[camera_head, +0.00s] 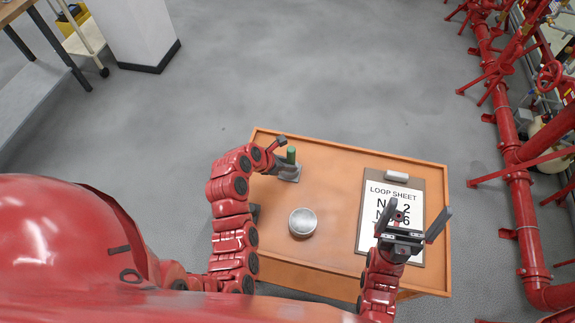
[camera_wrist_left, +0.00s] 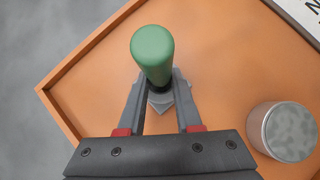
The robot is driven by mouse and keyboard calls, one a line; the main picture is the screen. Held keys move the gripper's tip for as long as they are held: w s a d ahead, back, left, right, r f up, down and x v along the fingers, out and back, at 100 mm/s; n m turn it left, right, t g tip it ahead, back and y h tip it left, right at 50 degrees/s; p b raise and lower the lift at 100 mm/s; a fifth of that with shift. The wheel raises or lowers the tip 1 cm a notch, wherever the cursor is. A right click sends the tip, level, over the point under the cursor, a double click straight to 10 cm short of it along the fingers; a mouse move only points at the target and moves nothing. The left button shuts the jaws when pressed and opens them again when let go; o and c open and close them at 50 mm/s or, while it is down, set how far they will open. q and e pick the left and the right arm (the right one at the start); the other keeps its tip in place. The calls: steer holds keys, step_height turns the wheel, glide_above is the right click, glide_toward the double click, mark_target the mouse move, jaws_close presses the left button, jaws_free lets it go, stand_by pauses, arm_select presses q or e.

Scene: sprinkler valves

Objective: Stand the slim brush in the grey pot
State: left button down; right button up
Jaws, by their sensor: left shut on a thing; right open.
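The slim brush shows as an upright green handle (camera_head: 291,154) near the table's back left. My left gripper (camera_head: 285,158) is shut on it. In the left wrist view the rounded green end (camera_wrist_left: 152,48) points up toward the camera between the two fingers, and the lower end is mostly hidden. I cannot tell whether it touches the table. The grey pot (camera_head: 302,222) stands upright in front of the brush, apart from it; it also shows at the right of the left wrist view (camera_wrist_left: 285,132). My right gripper (camera_head: 413,218) is open and empty over the clipboard.
The orange table (camera_head: 330,175) has a raised rim. A clipboard (camera_head: 388,177) with a printed loop sheet (camera_head: 378,208) lies on its right side. The table between brush, pot and clipboard is clear. Red pipes (camera_head: 510,130) run along the right, beyond the table.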

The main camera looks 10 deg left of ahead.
arm_select(q)
steer(key=c, duration=0.6)
jaws_free()
